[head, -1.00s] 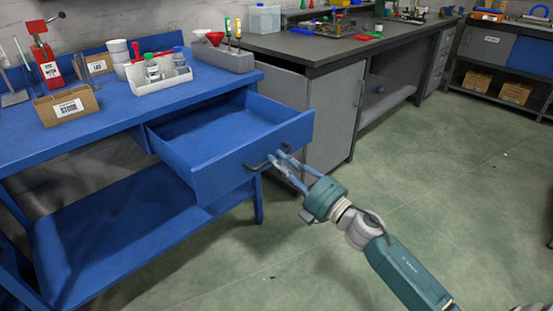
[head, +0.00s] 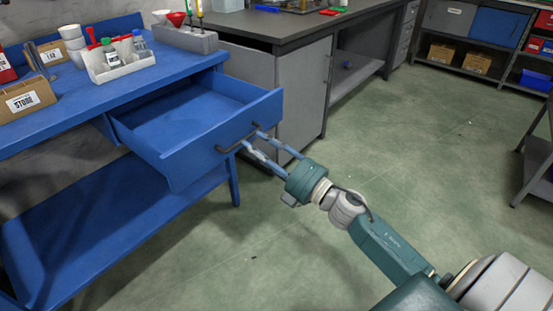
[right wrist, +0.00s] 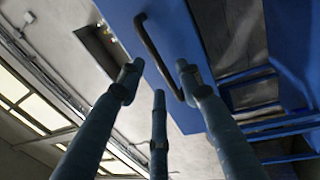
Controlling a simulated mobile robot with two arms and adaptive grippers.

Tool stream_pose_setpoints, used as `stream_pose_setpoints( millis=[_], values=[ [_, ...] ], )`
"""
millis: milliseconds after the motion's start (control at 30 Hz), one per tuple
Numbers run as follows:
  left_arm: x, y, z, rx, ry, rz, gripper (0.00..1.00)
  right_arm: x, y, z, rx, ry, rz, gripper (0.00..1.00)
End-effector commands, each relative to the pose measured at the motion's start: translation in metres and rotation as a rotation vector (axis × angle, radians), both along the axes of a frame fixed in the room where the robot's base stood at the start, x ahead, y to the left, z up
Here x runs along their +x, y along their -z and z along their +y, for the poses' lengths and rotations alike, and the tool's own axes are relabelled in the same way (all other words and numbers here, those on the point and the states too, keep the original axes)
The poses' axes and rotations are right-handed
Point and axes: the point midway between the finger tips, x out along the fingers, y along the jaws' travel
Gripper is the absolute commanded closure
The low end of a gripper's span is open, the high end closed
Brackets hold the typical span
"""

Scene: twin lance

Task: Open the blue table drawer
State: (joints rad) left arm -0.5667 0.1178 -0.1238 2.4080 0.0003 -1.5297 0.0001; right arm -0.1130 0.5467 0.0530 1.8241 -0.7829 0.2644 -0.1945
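The blue table drawer (head: 183,160) is pulled well out of the blue table (head: 165,72) and its inside is empty. Its dark bar handle (head: 238,140) is on the front panel. My right gripper (head: 254,137) is at the drawer front, its fingers spread apart and the tips close to the handle. In the right wrist view the three fingers (right wrist: 158,80) are apart, and the handle (right wrist: 158,55) runs near the right fingertip. I cannot tell whether a finger touches it. My left gripper is not in view.
A white caddy of bottles (head: 118,65) and a cardboard box (head: 25,100) stand on the blue table. A grey workbench (head: 305,85) stands behind the drawer. A grey shelf (head: 535,160) is at the right edge. The green floor (head: 420,140) between is clear.

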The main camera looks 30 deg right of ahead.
Motion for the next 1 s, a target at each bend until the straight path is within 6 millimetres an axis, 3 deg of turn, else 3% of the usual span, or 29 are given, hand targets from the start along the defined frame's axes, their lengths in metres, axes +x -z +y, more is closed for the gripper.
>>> stream_pose_setpoints(
  millis=[200, 433, 600, 1000],
  values=[
    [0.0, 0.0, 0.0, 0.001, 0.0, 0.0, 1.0, -0.045, 0.011, -0.017, 0.003, 0.002, 0.005, 0.65],
    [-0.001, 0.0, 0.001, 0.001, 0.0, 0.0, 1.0, -0.079, 0.017, -0.029, 0.003, 0.001, 0.002, 0.65],
    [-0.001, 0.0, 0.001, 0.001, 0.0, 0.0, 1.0, -0.088, 0.018, -0.032, 0.0, 0.001, 0.0, 0.65],
    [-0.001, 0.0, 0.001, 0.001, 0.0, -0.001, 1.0, -0.088, 0.018, -0.032, 0.0, 0.0, 0.0, 0.65]
  ],
)
